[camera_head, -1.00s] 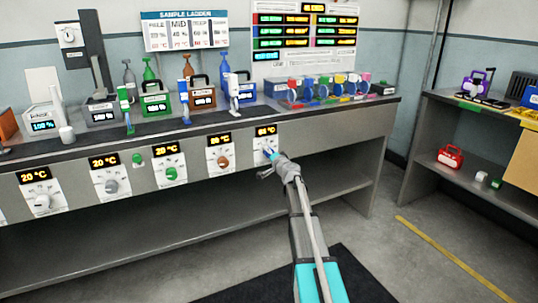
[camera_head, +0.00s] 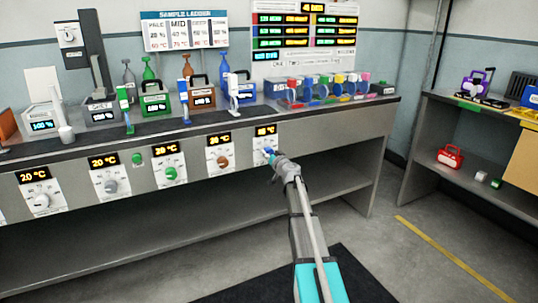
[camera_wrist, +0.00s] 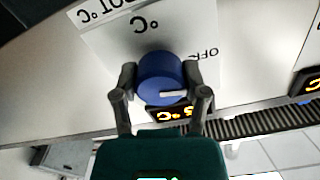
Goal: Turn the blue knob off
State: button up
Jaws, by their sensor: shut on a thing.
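The blue knob (camera_wrist: 160,76) sits on a white dial plate (camera_wrist: 105,45) on the bench front. In the wrist view the plate appears upside down, with "OFF" printed to the right of the knob. The knob's white pointer line points right in that view, roughly toward "OFF". My gripper (camera_wrist: 160,78) is shut on the knob, one finger on each side. In the head view my gripper (camera_head: 277,158) reaches the rightmost dial and covers part of the blue knob (camera_head: 268,151). An orange-lit display (camera_head: 265,130) is above the knob; its digits are too small to read surely.
Other dials line the bench front to the left, with a brown knob (camera_head: 222,162), a green knob (camera_head: 170,173) and grey knobs (camera_head: 111,186). Bottles and colored holders stand on the bench top (camera_head: 70,141). The floor to the right is clear.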

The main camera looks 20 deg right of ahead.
jog(key=shift+d+n, duration=0.15)
jog(key=shift+n, duration=0.15)
jog(key=o, duration=1.1)
jog(key=shift+o, duration=0.2)
jog(key=shift+s, duration=0.1)
jog(key=s, duration=1.1)
jog(key=shift+s, duration=0.4)
